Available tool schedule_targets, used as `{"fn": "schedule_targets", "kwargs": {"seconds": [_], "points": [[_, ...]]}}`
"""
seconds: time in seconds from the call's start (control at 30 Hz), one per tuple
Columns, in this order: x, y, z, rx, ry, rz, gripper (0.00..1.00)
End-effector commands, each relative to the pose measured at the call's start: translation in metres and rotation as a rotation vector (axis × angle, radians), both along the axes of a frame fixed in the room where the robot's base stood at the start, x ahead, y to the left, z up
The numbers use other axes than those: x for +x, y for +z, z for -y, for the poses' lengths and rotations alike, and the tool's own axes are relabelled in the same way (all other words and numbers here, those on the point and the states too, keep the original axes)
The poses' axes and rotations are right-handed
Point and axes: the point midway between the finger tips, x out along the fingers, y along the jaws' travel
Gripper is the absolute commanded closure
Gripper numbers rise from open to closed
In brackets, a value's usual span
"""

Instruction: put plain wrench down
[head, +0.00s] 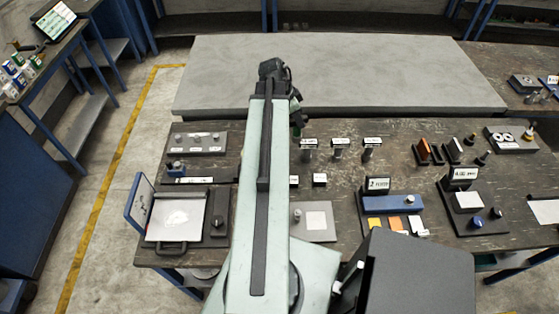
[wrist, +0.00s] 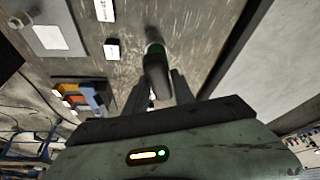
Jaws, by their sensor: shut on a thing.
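My gripper (wrist: 160,88) is shut on a dark grey tool, which I take to be the plain wrench (wrist: 156,72). A green band and a paler tip show at its far end in the wrist view. The tool is held above the dark worktop (wrist: 185,35); the gap cannot be judged. In the head view my arm hides most of the gripper, and a small dark and green piece shows just right of the arm.
Several small labelled posts (head: 340,150) stand right of my arm. A blue block with a label card (head: 392,203) lies nearer. A framed white panel (head: 178,219) is at the left front. A raised grey slab (head: 400,75) lies behind the worktop.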

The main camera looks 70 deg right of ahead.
Motion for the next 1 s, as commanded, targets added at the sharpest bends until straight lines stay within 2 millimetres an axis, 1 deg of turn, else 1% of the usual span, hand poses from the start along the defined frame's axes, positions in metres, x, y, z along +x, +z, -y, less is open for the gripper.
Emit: {"fn": "schedule_targets", "kwargs": {"seconds": [0.03, 0.1, 0.2, 0.27, 0.4, 0.47, 0.57, 0.7, 0.8, 0.93, 1.0], "points": [[0.020, -0.018, 0.000, 0.000, -0.063, 0.000, 1.00], [0.039, -0.026, -0.006, 0.000, -0.165, -0.002, 1.00], [0.056, -0.032, -0.014, -0.002, -0.271, -0.003, 1.00], [0.060, -0.032, -0.017, -0.003, -0.308, -0.002, 1.00], [0.061, -0.033, -0.019, -0.004, -0.324, -0.002, 1.00], [0.061, -0.037, -0.019, -0.004, -0.324, -0.002, 1.00], [0.060, -0.054, -0.019, -0.004, -0.323, -0.001, 1.00], [0.060, -0.085, -0.019, -0.003, -0.323, -0.001, 1.00], [0.060, -0.098, -0.019, -0.004, -0.321, 0.000, 1.00], [0.060, -0.096, -0.019, -0.004, -0.321, 0.000, 1.00], [0.060, -0.100, -0.019, -0.004, -0.321, 0.000, 1.00]]}}
